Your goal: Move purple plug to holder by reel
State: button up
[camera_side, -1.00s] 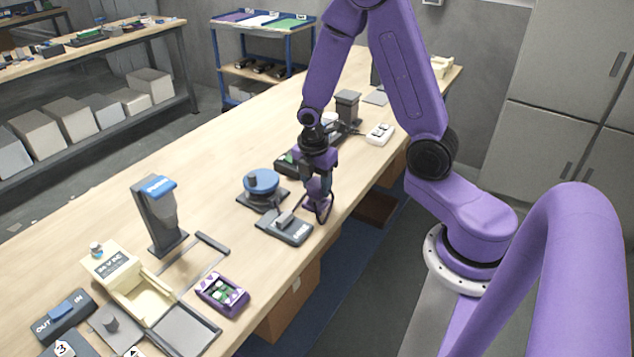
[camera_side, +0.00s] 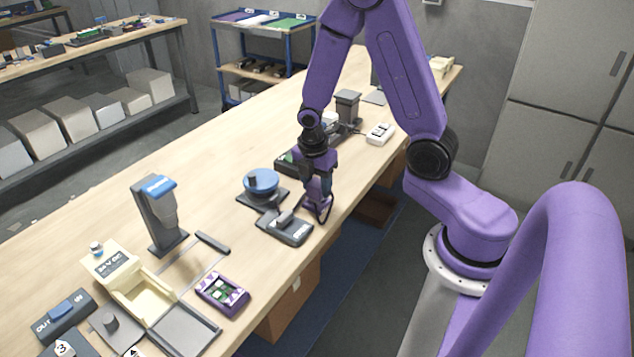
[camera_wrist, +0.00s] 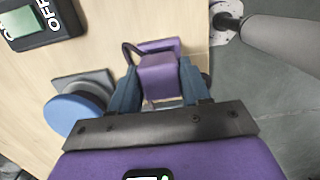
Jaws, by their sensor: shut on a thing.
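The purple plug (camera_wrist: 160,72) is between the blue-grey fingers of my gripper (camera_wrist: 158,88) in the wrist view, with a dark cord looping at its left. In the side view my gripper (camera_side: 318,190) points down, shut on the purple plug (camera_side: 316,207), near the table's front edge. The dark grey holder (camera_side: 285,229) with a lighter raised part lies just left of and nearer than the gripper. The blue reel (camera_side: 261,182) on its dark base stands behind the holder and also shows in the wrist view (camera_wrist: 72,114). The fingers partly hide the plug.
A black switch box with a green button (camera_wrist: 28,22) is beyond the reel. A purple-framed device (camera_side: 222,294), a cream tray (camera_side: 145,300) and a dark stand with a blue top (camera_side: 158,215) occupy the near left. A white switch unit (camera_side: 380,133) lies farther back.

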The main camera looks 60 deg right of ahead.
jog(key=shift+f, duration=0.8)
dwell(0.4)
jog(key=o, duration=1.3)
jog(key=shift+c, duration=0.2)
jog(key=shift+r, duration=0.1)
jog(key=shift+r, duration=3.4)
